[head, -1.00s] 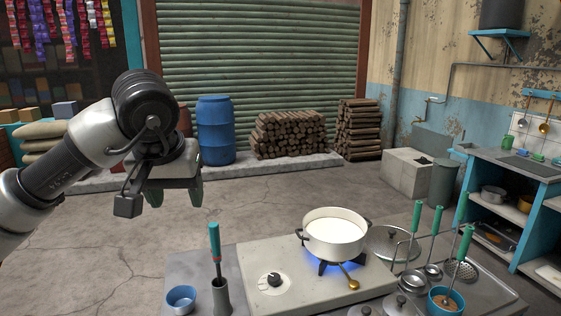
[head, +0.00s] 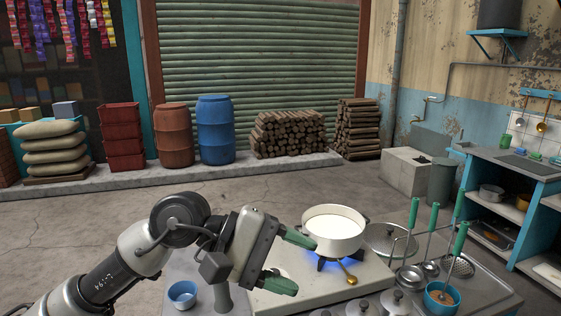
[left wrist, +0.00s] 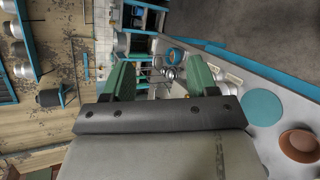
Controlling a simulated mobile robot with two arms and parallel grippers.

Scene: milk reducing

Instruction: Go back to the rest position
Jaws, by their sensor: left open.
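My left gripper (head: 304,266) is open and empty, its green fingers pointing right, in front of and left of the pot in the head view. It also shows in the left wrist view (left wrist: 160,78), with nothing between the fingers. A white pot (head: 334,242) holding white milk (head: 334,224) stands on the stove (head: 345,292) over a blue flame (head: 318,262). My upper finger appears close to the pot's left side; I cannot tell the gap. My right gripper is not in view.
A blue bowl (head: 182,296) and a grey holder (head: 223,299) stand left of the stove. The floor behind is clear.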

